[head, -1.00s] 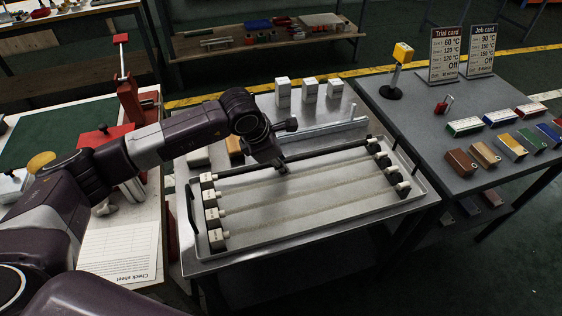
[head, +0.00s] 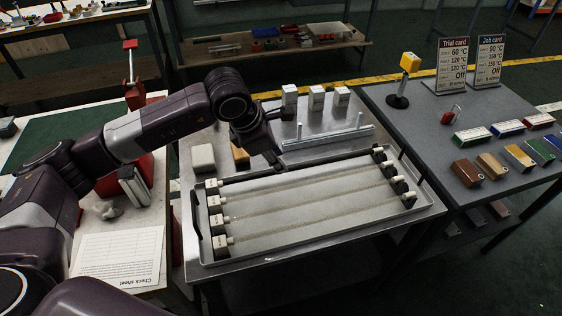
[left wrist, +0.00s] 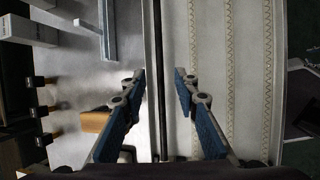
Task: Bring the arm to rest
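My left gripper (head: 277,163) is over the far edge of the shallow metal tray (head: 300,249). The left wrist view shows its two blue-padded fingers (left wrist: 160,76) apart with nothing held between them. The tray's far edge and a dark bar (left wrist: 171,50) run below the gap. In the head view this dark bar (head: 325,160) lies along the tray's far side. Several pale strips (head: 300,205) lie in the tray between black end blocks with white tags. My right gripper is not in view.
White blocks (head: 316,98) and a metal rail (head: 325,138) stand behind the tray. A tan block (head: 240,156) and a pale block (head: 203,157) sit near the arm. On the right table are coloured blocks, a yellow-topped post (head: 410,63) and two cards. A check sheet (head: 117,258) lies left.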

